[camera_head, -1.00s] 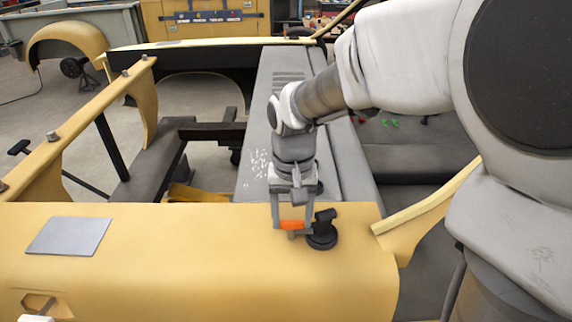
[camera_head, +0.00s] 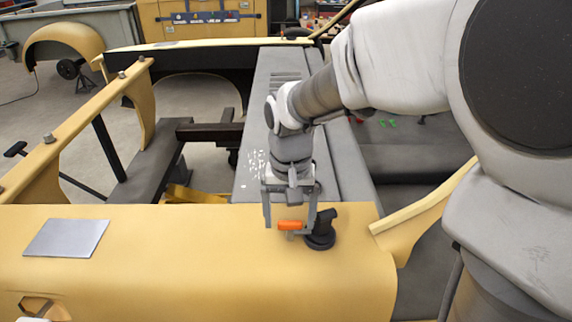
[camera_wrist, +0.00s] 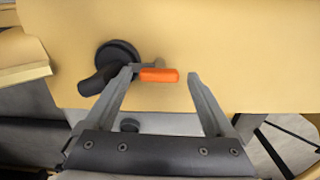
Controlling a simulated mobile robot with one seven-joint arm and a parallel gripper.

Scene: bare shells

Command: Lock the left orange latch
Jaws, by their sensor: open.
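The orange latch handle (camera_head: 290,225) sticks out to the left from a round black base (camera_head: 320,240) on the yellow body panel. In the wrist view the orange handle (camera_wrist: 159,75) lies sideways, joined by a short grey arm to the black base (camera_wrist: 112,62) on its left. My gripper (camera_head: 289,229) is open at the latch, pointing down. In the wrist view my gripper (camera_wrist: 163,88) has one finger by the grey arm and the other to the right of the handle's free end, with a gap there. No firm hold shows. Only one orange latch is in view.
The yellow panel (camera_head: 150,270) is mostly clear, with a flat grey plate (camera_head: 66,238) at left. A yellow curved rail (camera_head: 425,215) rises right of the latch. Behind the panel are an open frame and a grey bench (camera_head: 290,75).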

